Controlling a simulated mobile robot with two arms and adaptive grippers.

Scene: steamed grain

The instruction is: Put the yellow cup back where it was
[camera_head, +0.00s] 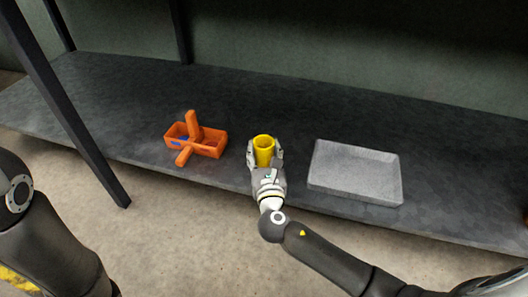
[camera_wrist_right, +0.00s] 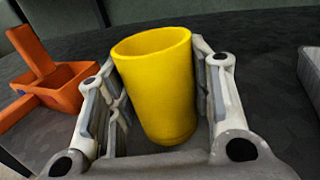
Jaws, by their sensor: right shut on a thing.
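The yellow cup (camera_head: 263,150) is between the fingers of my right gripper (camera_head: 265,157) near the front edge of the dark shelf. In the right wrist view the cup (camera_wrist_right: 160,90) leans slightly, open end up, and my right gripper (camera_wrist_right: 165,105) is shut on it with a finger on each side. I cannot tell whether the cup's base touches the shelf. Of my left arm only links show at the left edge of the head view; its gripper is out of sight.
An orange box (camera_head: 207,148) with orange pieces and something blue in it is left of the cup. A grey tray (camera_head: 352,188) is to the right. The dark shelf (camera_head: 290,110) is clear behind the cup. A dark post (camera_head: 75,125) stands at the left front.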

